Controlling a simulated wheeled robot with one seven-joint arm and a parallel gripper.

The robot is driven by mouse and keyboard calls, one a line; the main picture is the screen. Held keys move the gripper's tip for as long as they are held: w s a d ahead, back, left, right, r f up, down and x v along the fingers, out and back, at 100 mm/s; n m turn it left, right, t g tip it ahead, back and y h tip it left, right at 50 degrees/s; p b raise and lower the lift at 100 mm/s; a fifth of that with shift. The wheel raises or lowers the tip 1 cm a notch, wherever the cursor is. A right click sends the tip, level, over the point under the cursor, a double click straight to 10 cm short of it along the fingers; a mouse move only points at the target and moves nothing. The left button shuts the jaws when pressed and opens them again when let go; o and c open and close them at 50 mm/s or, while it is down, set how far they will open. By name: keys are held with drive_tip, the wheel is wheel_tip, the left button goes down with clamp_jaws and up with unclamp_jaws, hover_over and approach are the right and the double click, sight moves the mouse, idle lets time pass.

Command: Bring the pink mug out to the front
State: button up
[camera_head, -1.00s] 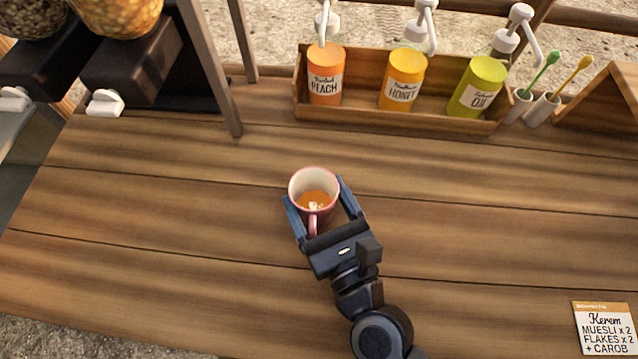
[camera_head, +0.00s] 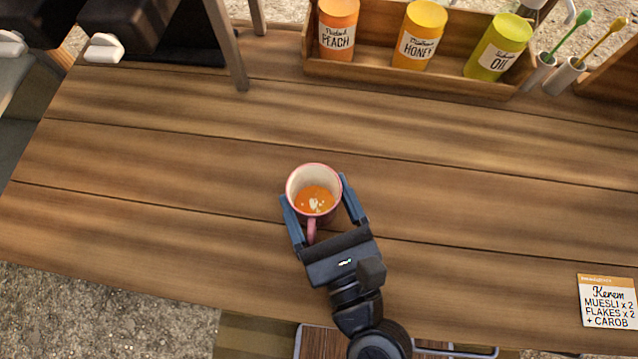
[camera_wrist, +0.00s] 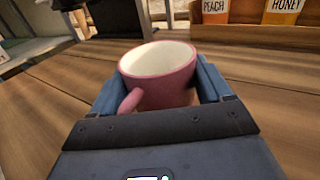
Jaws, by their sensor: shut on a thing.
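The pink mug (camera_head: 315,192) is upright over the middle of the wooden counter, with orange contents and pale bits inside. Its handle points toward my gripper's palm. My gripper (camera_head: 317,203) is shut on the mug, with a blue finger on each side of its body. In the wrist view the mug (camera_wrist: 158,78) sits between the fingers, and the handle shows at its lower left. Whether the mug's base touches the counter is hard to tell.
A wooden rack (camera_head: 420,75) with peach, honey and oil bottles stands at the back. A dispenser stand leg (camera_head: 228,48) is at back left. An order card (camera_head: 607,301) lies at front right. The counter around the mug is clear.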

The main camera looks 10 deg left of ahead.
drive_tip(key=o, duration=1)
drive_tip(key=shift+o, duration=0.2)
